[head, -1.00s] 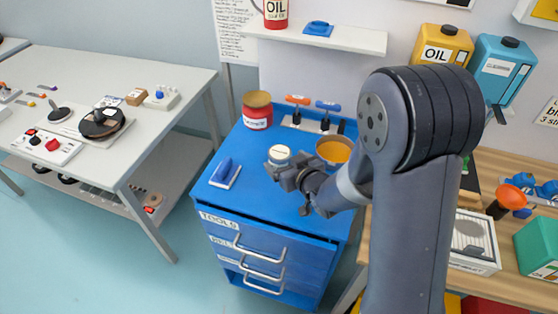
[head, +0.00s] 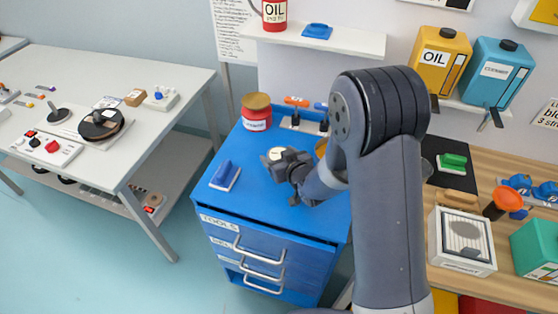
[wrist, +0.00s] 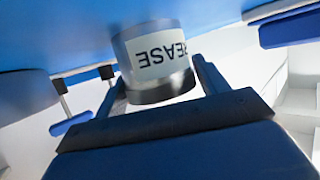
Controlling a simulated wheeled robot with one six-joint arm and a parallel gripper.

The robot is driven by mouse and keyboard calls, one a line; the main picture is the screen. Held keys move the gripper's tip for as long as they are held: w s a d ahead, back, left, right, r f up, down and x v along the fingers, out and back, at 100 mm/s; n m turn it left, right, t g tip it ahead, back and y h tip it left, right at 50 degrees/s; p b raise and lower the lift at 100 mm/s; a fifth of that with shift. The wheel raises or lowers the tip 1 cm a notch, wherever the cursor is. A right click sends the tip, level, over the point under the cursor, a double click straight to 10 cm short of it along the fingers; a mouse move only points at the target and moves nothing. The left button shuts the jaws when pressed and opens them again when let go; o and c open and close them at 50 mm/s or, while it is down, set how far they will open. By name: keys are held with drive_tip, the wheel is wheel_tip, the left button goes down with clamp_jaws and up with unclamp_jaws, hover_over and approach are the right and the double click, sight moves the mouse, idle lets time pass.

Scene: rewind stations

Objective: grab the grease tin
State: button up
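The grease tin (head: 276,153) stands on the blue tool cabinet (head: 238,150), its pale lid showing just beyond my gripper. In the wrist view the tin (wrist: 155,60) is a grey cylinder with a white label, and part of the word GREASE can be read. My gripper (head: 277,161) is low over the cabinet top, at the near side of the tin. In the wrist view my two fingers (wrist: 160,78) are spread, one toward each side of the tin. I see no clear grip on it. The fingers hide part of the tin in the head view.
On the cabinet are a red tin with a brown lid (head: 257,112), a blue-handled block (head: 225,175) and a small handled rack (head: 297,110) behind. An orange-filled bowl (head: 321,148) is mostly hidden by my arm. A wooden bench (head: 410,258) is at right.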

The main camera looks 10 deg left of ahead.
drive_tip(key=c, duration=0.8)
drive_tip(key=shift+o, duration=0.2)
drive_tip(key=shift+r, duration=0.1)
